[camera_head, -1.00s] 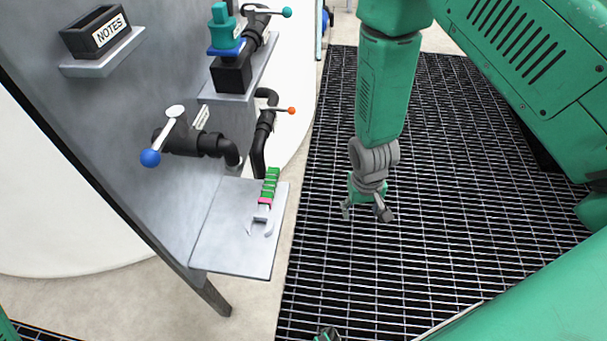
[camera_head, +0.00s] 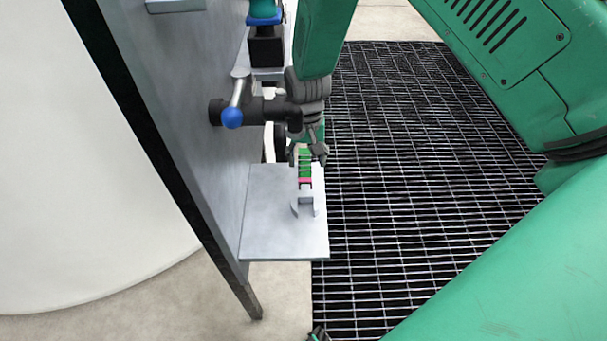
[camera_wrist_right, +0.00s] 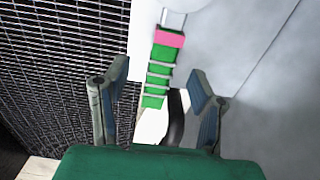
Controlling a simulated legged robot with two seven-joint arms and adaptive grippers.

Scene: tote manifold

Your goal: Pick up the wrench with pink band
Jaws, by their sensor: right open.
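The wrench (camera_head: 305,183) has a green banded handle with a pink band near its grey open jaw. It lies on a grey metal shelf (camera_head: 273,232), with the jaw toward the shelf's front edge. It also shows in the right wrist view (camera_wrist_right: 158,75), between and ahead of the fingers. My right gripper (camera_head: 308,154) is at the far end of the handle. In the right wrist view the right gripper (camera_wrist_right: 157,90) is open, with one finger on each side of the handle's end and gaps between. My left gripper cannot be made out in the head view.
A vertical grey panel (camera_head: 190,150) stands left of the shelf. A black pipe valve with a blue-tipped lever (camera_head: 232,117) juts out close to my right gripper. Another black fitting (camera_head: 266,50) is behind it. Open floor grating (camera_head: 420,200) lies to the right.

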